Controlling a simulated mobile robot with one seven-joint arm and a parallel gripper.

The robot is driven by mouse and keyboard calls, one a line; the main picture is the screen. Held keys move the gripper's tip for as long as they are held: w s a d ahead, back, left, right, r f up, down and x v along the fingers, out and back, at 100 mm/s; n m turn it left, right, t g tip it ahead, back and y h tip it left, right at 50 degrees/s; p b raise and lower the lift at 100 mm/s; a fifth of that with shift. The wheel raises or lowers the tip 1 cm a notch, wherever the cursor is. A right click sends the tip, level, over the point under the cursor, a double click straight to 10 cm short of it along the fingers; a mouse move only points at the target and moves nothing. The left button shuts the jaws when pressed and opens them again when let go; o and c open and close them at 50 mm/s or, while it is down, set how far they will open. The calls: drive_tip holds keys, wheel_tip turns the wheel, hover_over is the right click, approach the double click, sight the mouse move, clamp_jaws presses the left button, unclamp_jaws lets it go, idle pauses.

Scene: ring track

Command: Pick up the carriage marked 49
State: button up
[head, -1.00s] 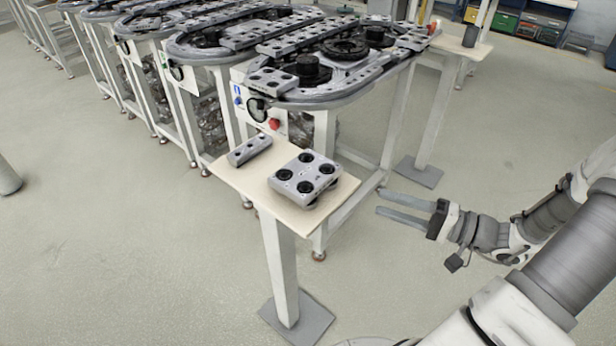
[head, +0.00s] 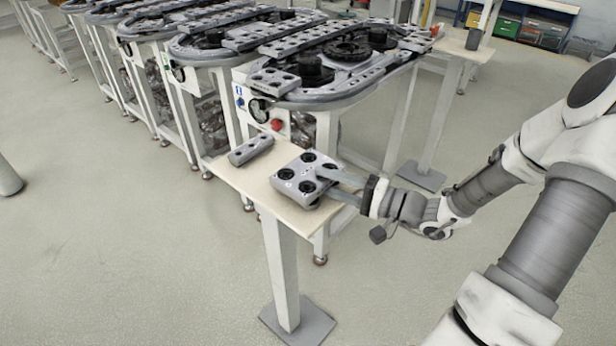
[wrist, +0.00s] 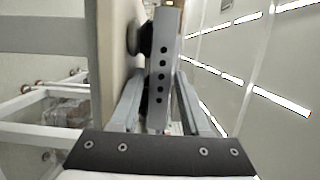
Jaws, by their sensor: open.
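A grey carriage (head: 290,180) with black round rollers on top lies flat on the small cream table; I cannot read a 49 on it. My gripper (head: 326,183) is at its right edge, fingers open, one overlapping its top face in the head view. In the wrist view the carriage (wrist: 161,75) appears edge-on, a grey strip with a row of dark holes, between the two open fingers (wrist: 158,100). A black roller shows on its left, towards the tabletop. I cannot tell whether either finger touches it.
A smaller grey block (head: 251,150) lies left of the carriage on the small table (head: 240,180). Behind stands a ring track (head: 340,95) with other carriages and a red button (head: 277,125) below.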

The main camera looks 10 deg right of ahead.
sight(297, 180)
drive_tip(key=shift+x, duration=1.5)
clamp_jaws()
